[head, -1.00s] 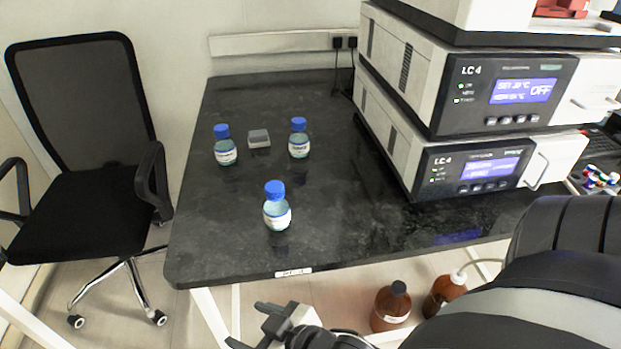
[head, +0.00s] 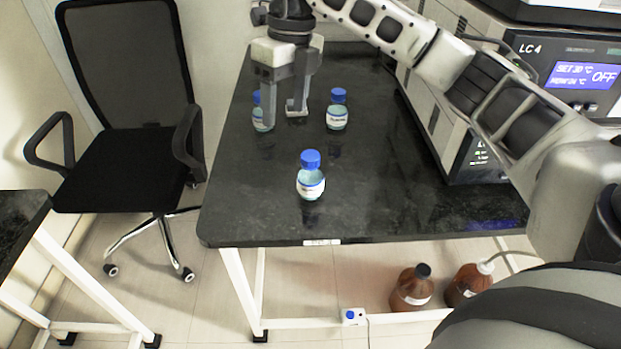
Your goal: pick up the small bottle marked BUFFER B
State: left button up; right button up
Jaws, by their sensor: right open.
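Three small clear bottles with blue caps and white labels stand upright on the dark bench (head: 400,205): a front bottle (head: 310,183), a back right bottle (head: 337,117) and a back left bottle (head: 259,122). The label print is too small to read, so I cannot tell which is BUFFER B. My right gripper (head: 283,112) points down over the back of the bench, open and empty. One finger covers part of the back left bottle; the other hangs between the two back bottles. I cannot tell whether it touches anything. My left gripper is out of view.
LC 4 instruments (head: 440,110) stand along the bench's right side, partly behind my right arm. A black chair (head: 130,165) is at the left. Brown bottles (head: 411,290) stand below the bench. The bench around the front bottle is clear.

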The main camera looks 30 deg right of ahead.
jog(key=d+r+h, duration=0.2)
jog(key=d, duration=0.2)
send_over(309, 155)
jog(key=shift+m, duration=0.4)
jog(key=f, duration=0.6)
jog(key=f+b, duration=0.1)
jog(key=f, duration=0.2)
jog(key=shift+w+a+f, duration=0.15)
jog(key=shift+w+f, duration=0.05)
jog(key=shift+w, duration=0.05)
jog(key=shift+s+d+f+p, duration=0.1)
jog(key=shift+s+f+p, duration=0.05)
jog(key=shift+f, duration=1.4)
jog(key=shift+s+d+f+p, duration=0.1)
jog(key=shift+s+f+p, duration=0.05)
jog(key=shift+f, duration=1.35)
jog(key=shift+c, duration=0.3)
grip_shut()
